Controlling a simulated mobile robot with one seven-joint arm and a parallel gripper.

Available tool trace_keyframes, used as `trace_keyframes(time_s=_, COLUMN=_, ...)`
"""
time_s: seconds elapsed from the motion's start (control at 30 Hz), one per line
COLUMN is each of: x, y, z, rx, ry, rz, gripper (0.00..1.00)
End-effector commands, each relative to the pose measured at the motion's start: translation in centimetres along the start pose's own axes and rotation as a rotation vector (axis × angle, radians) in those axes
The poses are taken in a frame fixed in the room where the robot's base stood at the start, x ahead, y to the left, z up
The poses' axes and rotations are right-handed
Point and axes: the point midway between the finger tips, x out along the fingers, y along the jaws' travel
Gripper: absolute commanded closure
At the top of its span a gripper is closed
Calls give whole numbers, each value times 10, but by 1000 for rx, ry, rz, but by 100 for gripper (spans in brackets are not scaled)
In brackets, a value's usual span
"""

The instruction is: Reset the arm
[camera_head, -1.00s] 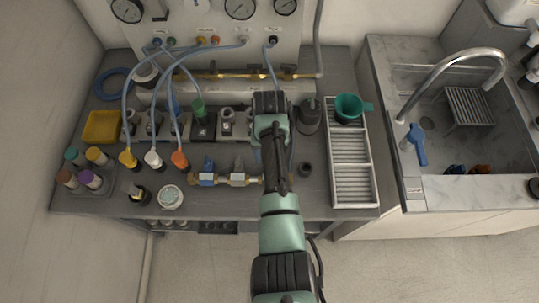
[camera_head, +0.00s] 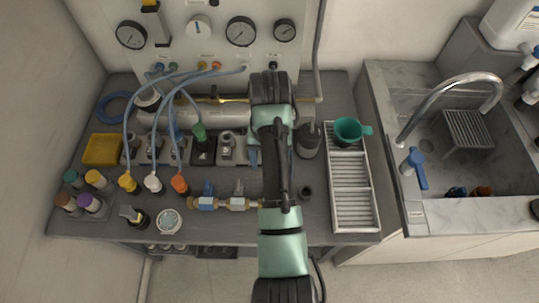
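My arm reaches from the bottom centre of the head view up over the grey workbench (camera_head: 100,222). Its green and black links cover part of the bench's middle. The wrist end is at the back of the bench, in front of the gauge panel (camera_head: 178,60). My gripper's fingers are hidden behind the wrist, so I cannot see whether they are open or shut, or whether they hold anything.
Blue hoses run to yellow, white and orange fittings (camera_head: 180,184) left of my arm. Brass valves (camera_head: 207,200) lie close beside it. Right of it stand a dark cylinder (camera_head: 308,140) and a white rack (camera_head: 350,185) with a green cup (camera_head: 350,128). A sink faucet (camera_head: 450,90) is far right.

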Motion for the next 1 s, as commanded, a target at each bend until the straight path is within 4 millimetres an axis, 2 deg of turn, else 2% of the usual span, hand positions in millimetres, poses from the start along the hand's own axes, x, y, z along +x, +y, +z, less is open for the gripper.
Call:
trace_keyframes(time_s=0.2, x=-19, y=0, z=0, rx=0, ry=1, rz=-1, gripper=30)
trace_keyframes(time_s=0.8, x=-21, y=0, z=-1, rx=0, ry=4, rz=-1, gripper=30)
trace_keyframes(time_s=0.87, x=-27, y=-2, z=-8, rx=-3, ry=47, rz=-5, gripper=30)
trace_keyframes(time_s=0.93, x=-42, y=-6, z=-26, rx=-10, ry=149, rz=-13, gripper=30)
trace_keyframes(time_s=1.0, x=-70, y=-10, z=-52, rx=-18, ry=309, rz=-26, gripper=30)
